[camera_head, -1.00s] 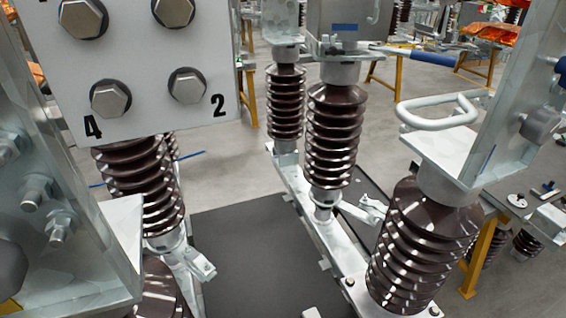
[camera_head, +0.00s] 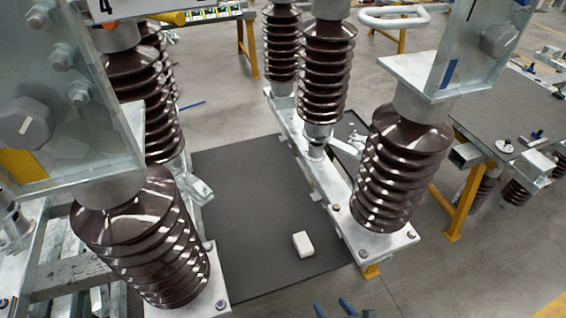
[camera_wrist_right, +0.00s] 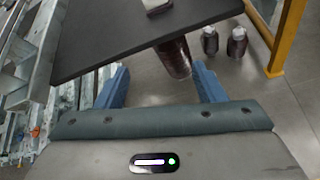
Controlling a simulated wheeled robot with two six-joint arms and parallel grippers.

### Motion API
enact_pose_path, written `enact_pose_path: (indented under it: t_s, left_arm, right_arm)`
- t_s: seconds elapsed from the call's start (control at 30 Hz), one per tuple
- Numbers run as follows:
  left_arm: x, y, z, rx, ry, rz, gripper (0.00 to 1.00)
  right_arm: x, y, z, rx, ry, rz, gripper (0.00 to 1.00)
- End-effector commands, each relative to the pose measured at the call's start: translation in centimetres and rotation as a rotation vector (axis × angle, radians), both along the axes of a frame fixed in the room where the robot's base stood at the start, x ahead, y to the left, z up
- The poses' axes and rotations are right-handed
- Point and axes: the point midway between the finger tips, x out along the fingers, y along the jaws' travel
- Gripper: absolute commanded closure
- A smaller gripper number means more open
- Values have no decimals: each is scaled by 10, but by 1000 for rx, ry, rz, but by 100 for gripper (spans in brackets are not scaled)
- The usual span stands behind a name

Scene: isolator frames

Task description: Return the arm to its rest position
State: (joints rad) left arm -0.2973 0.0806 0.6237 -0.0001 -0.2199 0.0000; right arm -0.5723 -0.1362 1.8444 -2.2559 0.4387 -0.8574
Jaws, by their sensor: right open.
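My right gripper (camera_head: 342,309) shows only as blue fingertips at the bottom edge of the head view. In the right wrist view my right gripper (camera_wrist_right: 160,84) is open, its two blue fingers wide apart with nothing held between them. A dark table top (camera_wrist_right: 130,38) and a brown ribbed insulator (camera_wrist_right: 176,60) lie beyond the fingers, apart from them as far as I can see. Most of the right arm is out of the head view. My left gripper is not in view.
Brown insulators (camera_head: 322,75) on metal frames stand at left and centre, with another insulator (camera_head: 405,165) at right. A small white block (camera_head: 303,244) lies on the dark mat (camera_head: 260,215). A yellow-legged table (camera_head: 500,105) stands right. Grey floor shows at lower right.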

Motion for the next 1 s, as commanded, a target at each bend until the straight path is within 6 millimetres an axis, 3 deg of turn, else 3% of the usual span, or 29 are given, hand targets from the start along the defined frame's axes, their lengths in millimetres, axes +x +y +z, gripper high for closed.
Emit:
enact_pose_path:
  t_s: [0.27,0.57,0.77,0.9,1.0]
  left_arm:
    - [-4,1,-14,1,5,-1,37]
    - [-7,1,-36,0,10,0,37]
    - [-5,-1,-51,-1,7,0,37]
    - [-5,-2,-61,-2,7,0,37]
    - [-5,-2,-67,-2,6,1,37]
  right_arm:
    - [-6,-6,-66,343,130,-218,37]
    - [-41,-53,-202,912,404,-800,37]
    - [-95,-101,-299,1222,552,-1328,37]
    - [-150,-134,-359,1390,597,-1750,37]
    - [-193,-154,-393,1480,588,-2053,37]
